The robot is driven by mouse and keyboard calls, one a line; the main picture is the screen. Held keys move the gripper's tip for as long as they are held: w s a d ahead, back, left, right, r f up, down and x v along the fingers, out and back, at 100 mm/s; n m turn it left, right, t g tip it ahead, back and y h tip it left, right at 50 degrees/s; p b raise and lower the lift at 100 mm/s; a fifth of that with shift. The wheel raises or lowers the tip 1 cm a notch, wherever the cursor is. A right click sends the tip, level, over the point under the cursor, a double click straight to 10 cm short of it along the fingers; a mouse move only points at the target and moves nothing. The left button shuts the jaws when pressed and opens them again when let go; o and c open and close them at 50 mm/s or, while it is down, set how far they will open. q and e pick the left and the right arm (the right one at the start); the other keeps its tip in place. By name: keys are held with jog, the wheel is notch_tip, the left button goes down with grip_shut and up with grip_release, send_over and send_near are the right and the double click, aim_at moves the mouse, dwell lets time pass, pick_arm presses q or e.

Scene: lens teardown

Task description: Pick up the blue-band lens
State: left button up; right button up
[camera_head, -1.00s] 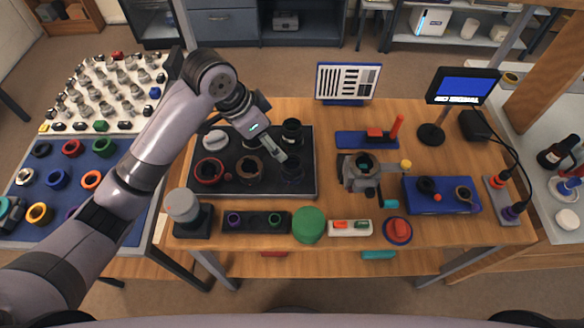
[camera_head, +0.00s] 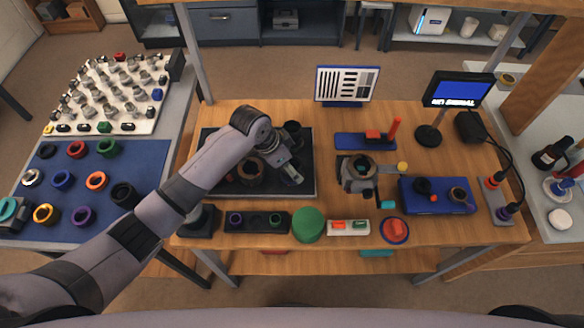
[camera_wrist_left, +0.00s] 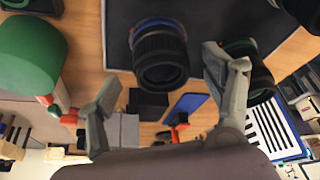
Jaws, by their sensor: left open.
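The blue-band lens (camera_wrist_left: 160,55) is a black ribbed barrel with a blue ring near its far end. It stands on the black mat (camera_wrist_left: 118,40) in the left wrist view. My left gripper (camera_wrist_left: 162,70) is open, with one finger on each side of the lens in that view. I see gaps between the fingers and the barrel. In the head view my left gripper (camera_head: 291,176) is over the right part of the black mat (camera_head: 306,150) and hides most of the lens. My right gripper is not in view.
A dark lens with a green ring (camera_wrist_left: 245,62) stands close beside the right finger; it is at the mat's back in the head view (camera_head: 293,133). A brown-ringed lens (camera_head: 250,172) is left of the gripper. A green cylinder (camera_head: 309,224) stands in front of the mat.

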pick_arm(q)
jog(key=shift+x, duration=1.6)
jog(key=shift+a, duration=0.1)
jog(key=shift+c, duration=0.6)
jog(key=c, duration=1.3)
